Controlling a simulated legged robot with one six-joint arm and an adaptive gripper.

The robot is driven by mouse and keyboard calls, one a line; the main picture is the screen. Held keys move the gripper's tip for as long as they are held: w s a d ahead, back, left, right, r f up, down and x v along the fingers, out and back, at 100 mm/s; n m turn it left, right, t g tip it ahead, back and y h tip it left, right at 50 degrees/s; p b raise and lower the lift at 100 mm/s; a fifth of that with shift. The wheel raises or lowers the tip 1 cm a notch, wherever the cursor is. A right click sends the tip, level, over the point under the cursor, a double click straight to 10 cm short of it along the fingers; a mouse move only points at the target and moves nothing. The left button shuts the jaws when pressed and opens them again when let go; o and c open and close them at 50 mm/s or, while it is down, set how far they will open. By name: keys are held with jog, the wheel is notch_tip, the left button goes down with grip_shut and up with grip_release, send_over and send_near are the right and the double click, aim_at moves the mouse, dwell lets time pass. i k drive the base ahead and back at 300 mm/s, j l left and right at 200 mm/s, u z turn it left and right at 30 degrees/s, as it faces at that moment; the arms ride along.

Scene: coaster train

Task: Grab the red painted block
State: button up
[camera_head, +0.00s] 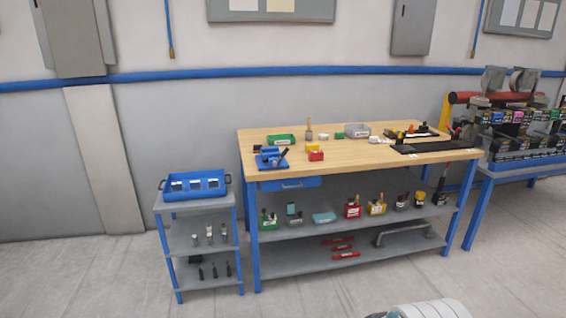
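The red painted block (316,156) is small and sits on the wooden top of the workbench (365,151), left of its middle and close to the front edge. A yellow block (313,148) is right behind it; I cannot tell if the two touch. A blue fixture (271,158) stands to the left of the red block, with a gap between them.
A green tray (281,140), a grey bin (357,131) and a black tray (430,146) share the bench top. Bins and red tools fill the shelves below. A grey cart (187,204) with a blue tote stands left.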

aim_at(315, 156)
jog(key=i+j+z, duration=0.15)
jog(key=i, duration=0.15)
jog(key=i+j+z, duration=0.15)
jog(key=i, duration=0.15)
jog(key=i+l, duration=0.15)
jog(key=i, duration=0.5)
jog(key=i+l, duration=0.15)
jog(key=i, duration=0.55)
jog(key=i+l, duration=0.2)
jog(key=i, duration=0.45)
jog(key=i+l, duration=0.15)
jog(key=i, duration=0.55)
